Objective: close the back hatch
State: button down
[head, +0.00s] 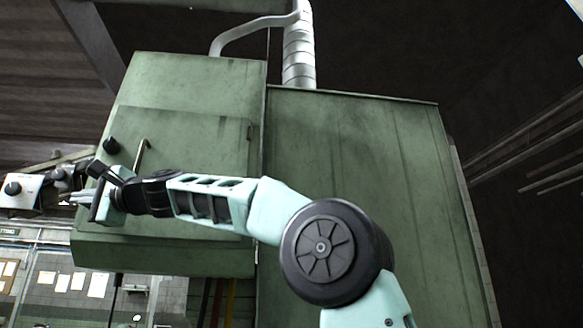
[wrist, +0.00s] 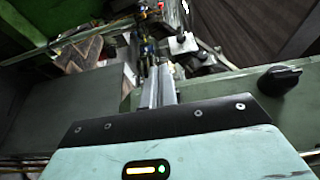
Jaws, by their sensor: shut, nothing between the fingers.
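The green machine's hatch panel (head: 200,140) is at the left of the head view. It has a black knob (head: 111,146), a bent metal handle (head: 141,155) and a hinge at its right edge. My arm crosses in front and hides its lower part. My gripper (head: 74,199) is shut and empty at the panel's left edge. In the wrist view its fingers (wrist: 158,84) point away, with a black knob (wrist: 280,77) to their right and a flat grey-green surface (wrist: 65,105) to their left. I cannot tell how far the hatch stands open.
The large green cabinet (head: 350,150) fills the middle and right. A silver duct (head: 299,50) rises from its top. A white box with a black knob (head: 22,192) is left of my gripper. A wall with pinned papers (head: 75,281) is below left. Machine parts (wrist: 150,45) lie beyond the fingers.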

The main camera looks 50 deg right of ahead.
jog(key=shift+w+d+m+t+h, duration=0.35)
jog(key=shift+w+d, duration=0.2)
jog(key=shift+w, duration=0.25)
